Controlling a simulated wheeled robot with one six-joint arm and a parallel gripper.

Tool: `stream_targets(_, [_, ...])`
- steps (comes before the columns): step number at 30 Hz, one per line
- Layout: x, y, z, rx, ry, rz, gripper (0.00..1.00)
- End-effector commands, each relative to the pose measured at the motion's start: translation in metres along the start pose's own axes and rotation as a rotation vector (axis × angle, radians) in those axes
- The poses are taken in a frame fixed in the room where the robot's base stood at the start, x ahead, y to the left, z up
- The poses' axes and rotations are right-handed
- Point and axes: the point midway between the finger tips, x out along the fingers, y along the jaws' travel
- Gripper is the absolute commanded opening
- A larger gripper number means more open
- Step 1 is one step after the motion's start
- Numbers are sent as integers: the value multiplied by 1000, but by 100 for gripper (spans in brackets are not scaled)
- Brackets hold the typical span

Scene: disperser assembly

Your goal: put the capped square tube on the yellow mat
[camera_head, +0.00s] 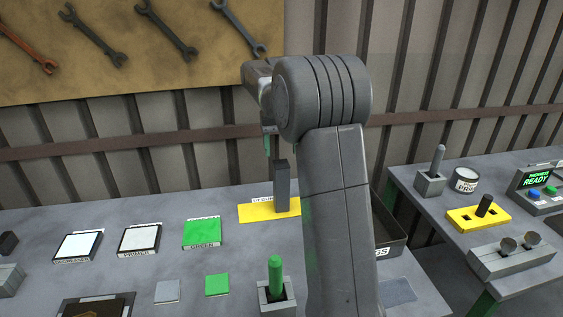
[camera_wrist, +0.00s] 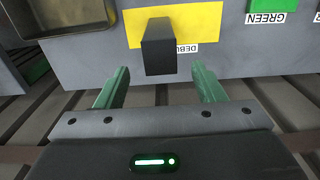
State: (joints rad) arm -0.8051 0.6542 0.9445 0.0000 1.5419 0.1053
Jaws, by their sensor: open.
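The dark grey square tube (camera_head: 283,187) stands upright on the yellow mat (camera_head: 257,213). In the wrist view the tube (camera_wrist: 172,35) is seen from its dark top end, with the yellow mat (camera_wrist: 205,22) around its foot. A separate cap cannot be made out. My gripper (camera_wrist: 160,80) is open and empty, its green fingers spread wider than the tube, with no contact visible. In the head view my gripper (camera_head: 271,147) is near the tube's top, and my arm hides part of the mat's right side.
A dark open tray (camera_head: 390,235) is partly behind my arm. A green handle in a grey holder (camera_head: 277,290) stands at the front. White and green (camera_head: 203,233) labelled panels lie to the left. A second table at right carries a yellow block (camera_head: 478,217) and several devices.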

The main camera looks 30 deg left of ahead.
Motion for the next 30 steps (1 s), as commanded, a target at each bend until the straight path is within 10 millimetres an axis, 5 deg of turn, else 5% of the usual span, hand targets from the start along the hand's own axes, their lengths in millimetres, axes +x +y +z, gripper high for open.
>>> stream_targets(6, [-35, 0, 0, 0, 1, 0, 63])
stream_targets(13, [-44, 0, 0, 0, -1, 0, 63])
stream_targets(23, [-40, 0, 0, 0, -2, 0, 63])
stream_targets(30, [-6, 0, 1, 0, -5, 0, 63])
